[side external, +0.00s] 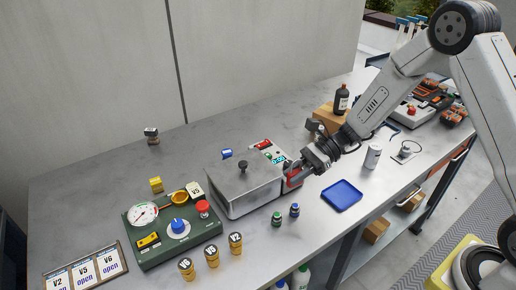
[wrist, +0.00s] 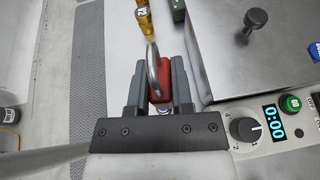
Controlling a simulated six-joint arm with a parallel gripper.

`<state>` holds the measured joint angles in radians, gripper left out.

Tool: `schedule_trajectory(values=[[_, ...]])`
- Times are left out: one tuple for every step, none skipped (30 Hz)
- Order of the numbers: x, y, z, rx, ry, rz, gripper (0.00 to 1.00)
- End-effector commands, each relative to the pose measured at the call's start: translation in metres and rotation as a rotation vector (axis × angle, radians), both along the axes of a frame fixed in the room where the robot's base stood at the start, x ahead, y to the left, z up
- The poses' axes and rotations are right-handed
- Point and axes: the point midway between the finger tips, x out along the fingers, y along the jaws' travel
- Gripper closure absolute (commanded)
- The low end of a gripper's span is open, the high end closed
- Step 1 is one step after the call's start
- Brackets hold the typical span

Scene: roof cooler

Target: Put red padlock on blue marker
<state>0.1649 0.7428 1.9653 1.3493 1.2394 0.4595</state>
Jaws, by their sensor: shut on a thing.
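The red padlock (wrist: 160,82), with a grey metal shackle, is between my gripper's fingers (wrist: 158,90) in the wrist view. My gripper is shut on it. In the side view my gripper (side external: 299,172) is at the right end of a metal lidded box, and red of the padlock (side external: 292,180) shows there. I cannot tell whether the padlock touches the box. No blue thing is clearly a marker.
The metal box (side external: 245,190) has a lid knob and a control panel showing 0:00 (wrist: 272,121). A green gauge console (side external: 150,250) is at left. A white can (side external: 372,156) stands behind the tray.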

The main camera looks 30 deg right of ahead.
Motion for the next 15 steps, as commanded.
schedule_trajectory(values=[[0.016, 0.001, 0.004, 0.0, -0.005, -0.024, 1.0], [0.025, 0.002, 0.006, -0.001, -0.005, -0.04, 1.0], [0.037, 0.003, 0.01, -0.001, -0.006, -0.064, 1.0], [0.046, 0.004, 0.013, -0.001, -0.005, -0.081, 1.0], [0.055, 0.004, 0.017, 0.0, -0.005, -0.098, 1.0], [0.067, 0.006, 0.022, 0.0, -0.005, -0.122, 1.0], [0.076, 0.006, 0.025, -0.001, -0.006, -0.139, 1.0], [0.084, 0.008, 0.029, 0.0, -0.006, -0.155, 1.0], [0.094, 0.009, 0.034, 0.001, -0.005, -0.176, 1.0], [0.101, 0.01, 0.038, 0.0, -0.004, -0.191, 1.0], [0.108, 0.011, 0.041, 0.001, -0.004, -0.203, 1.0], [0.116, 0.012, 0.045, 0.0, -0.004, -0.22, 1.0], [0.121, 0.013, 0.048, 0.001, -0.002, -0.233, 1.0], [0.126, 0.014, 0.051, 0.001, -0.003, -0.241, 1.0], [0.131, 0.015, 0.055, 0.001, -0.001, -0.253, 1.0]])
